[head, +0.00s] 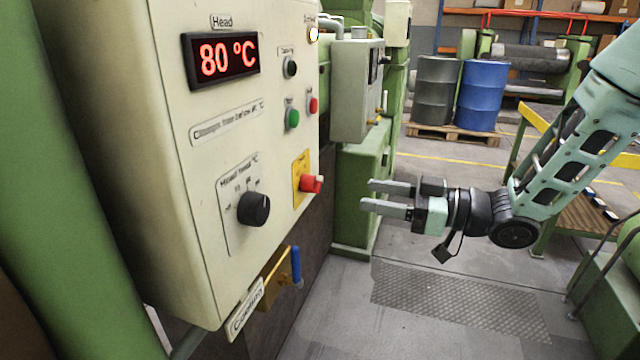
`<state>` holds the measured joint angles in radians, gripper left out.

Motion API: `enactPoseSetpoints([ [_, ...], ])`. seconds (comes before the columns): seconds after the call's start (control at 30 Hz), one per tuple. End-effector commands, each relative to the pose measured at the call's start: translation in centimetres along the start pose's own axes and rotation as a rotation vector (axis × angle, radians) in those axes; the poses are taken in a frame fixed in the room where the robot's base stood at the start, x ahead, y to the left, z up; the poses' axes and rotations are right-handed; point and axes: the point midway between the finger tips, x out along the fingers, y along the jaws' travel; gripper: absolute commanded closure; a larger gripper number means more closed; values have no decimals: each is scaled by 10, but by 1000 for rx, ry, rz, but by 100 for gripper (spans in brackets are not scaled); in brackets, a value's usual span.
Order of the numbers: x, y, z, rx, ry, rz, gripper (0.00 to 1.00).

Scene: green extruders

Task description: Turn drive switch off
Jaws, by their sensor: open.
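A cream control panel (165,95) fills the left of the head view. On its right part are a small black knob (290,68), a green button (292,117), a red button (313,105) and a red switch (312,184) on a yellow plate. The small labels are too blurred to read, so I cannot tell which control is the drive switch. My gripper (367,195) is open and empty, to the right of the red switch and apart from the panel. Its fingers point left.
The panel also has a display (222,58) reading 80 °C under "Head" and a large black dial (254,208). A blue-handled valve (296,266) sticks out below. A grey box (352,90) stands behind. Barrels (483,95) on a pallet are farther back. Floor below my gripper is clear.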

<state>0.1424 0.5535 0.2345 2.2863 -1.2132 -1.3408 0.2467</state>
Motion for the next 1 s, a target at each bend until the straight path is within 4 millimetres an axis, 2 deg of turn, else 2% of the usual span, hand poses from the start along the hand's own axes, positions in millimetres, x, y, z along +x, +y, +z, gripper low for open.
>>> enactPoseSetpoints([
  [0.03,12,-1,-1,1,1,-5,48],
  [0.3,68,-1,-1,1,1,-3,48],
  [0.5,98,0,0,1,-1,-1,48],
  [0.7,112,0,0,0,0,0,48],
  [1.0,113,0,0,0,-1,1,48],
])
